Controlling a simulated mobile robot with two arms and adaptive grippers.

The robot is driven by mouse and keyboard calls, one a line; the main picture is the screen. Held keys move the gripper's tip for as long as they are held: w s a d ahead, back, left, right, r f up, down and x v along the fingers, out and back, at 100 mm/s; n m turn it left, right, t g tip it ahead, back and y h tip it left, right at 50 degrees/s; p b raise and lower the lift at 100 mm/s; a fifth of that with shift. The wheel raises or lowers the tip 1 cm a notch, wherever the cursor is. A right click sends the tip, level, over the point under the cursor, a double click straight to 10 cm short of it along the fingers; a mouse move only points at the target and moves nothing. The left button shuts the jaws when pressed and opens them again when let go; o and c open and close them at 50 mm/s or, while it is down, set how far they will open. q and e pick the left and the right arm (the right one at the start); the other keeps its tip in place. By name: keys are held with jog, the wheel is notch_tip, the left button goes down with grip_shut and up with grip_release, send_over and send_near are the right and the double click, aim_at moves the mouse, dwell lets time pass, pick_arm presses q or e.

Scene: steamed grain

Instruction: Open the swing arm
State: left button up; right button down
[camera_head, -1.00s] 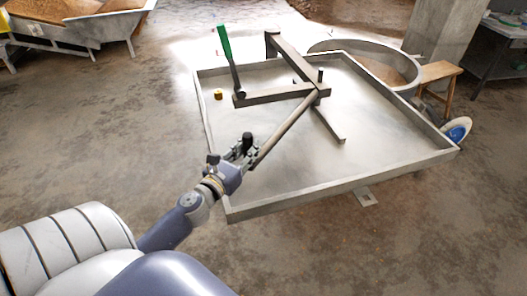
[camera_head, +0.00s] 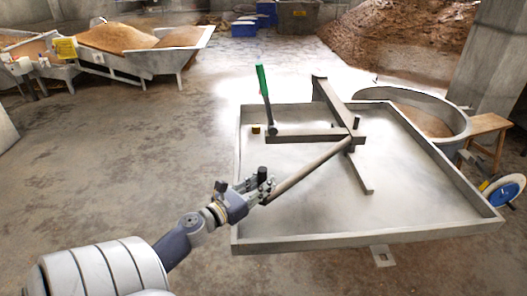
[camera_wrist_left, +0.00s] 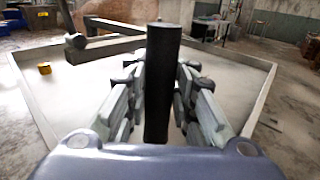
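The swing arm is a long bar (camera_head: 315,168) that runs from a post on the frame in the shallow grey tray (camera_head: 370,242) toward the front left. An upright black handle (camera_head: 262,174) stands at its near end. My left gripper (camera_head: 265,188) is at this handle. In the left wrist view the black handle (camera_wrist_left: 163,85) stands upright between the fingers, which close on it from both sides. The fingertips are partly hidden behind it. My right gripper is not in view.
A green-handled lever (camera_head: 263,88) stands on the frame's crossbar (camera_head: 300,138). A small yellow piece (camera_head: 256,129) is beside it. A round metal vat (camera_head: 462,128), a wooden stool (camera_head: 487,124) and a blue-and-white reel (camera_head: 508,190) are on the right. Floor on the left is clear.

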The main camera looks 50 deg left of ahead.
pick_arm(q)
jog(key=o, duration=0.4)
jog(key=shift+s+d+f, duration=0.1)
jog(key=shift+f, duration=0.1)
jog(key=shift+c, duration=0.2)
jog(key=shift+r, duration=0.2)
jog(key=s, duration=1.2)
jog(key=shift+s, duration=0.1)
